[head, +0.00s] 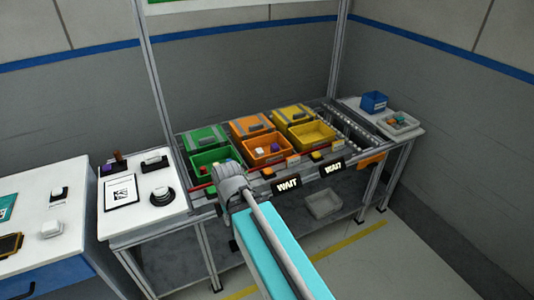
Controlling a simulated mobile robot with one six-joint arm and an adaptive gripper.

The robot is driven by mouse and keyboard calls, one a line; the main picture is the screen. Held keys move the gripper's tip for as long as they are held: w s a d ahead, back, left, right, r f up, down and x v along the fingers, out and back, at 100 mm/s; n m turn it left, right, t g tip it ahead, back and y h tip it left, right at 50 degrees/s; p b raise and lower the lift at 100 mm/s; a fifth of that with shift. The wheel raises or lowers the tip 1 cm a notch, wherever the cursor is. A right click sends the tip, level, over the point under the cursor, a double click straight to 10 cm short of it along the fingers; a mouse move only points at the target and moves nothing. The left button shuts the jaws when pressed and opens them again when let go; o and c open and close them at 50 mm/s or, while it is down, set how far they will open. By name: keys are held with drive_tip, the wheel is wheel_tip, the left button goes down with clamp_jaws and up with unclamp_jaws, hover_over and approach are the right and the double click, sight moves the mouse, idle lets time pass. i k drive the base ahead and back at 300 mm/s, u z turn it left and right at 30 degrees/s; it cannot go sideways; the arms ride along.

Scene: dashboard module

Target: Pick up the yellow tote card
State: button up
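The yellow tote (320,145) stands open at the right of a row of three on the bench. Small pale and orange pieces sit along the rail in front of the totes, among them a yellow-orange piece (318,156) below the yellow tote. They are too small for me to tell which is the yellow tote card. My gripper (229,166) is at the end of my arm, in front of the green tote (194,168) and left of the yellow one. My own wrist hides most of the fingers, so their opening does not show.
Two black WAIT signs (287,185) hang on the front edge. A roller lane (347,130) and a side table with a blue bin (374,102) and grey tray (398,124) lie right. A clipboard (121,191) lies left.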

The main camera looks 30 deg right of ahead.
sight(338, 146)
drive_tip(key=z, duration=1.3)
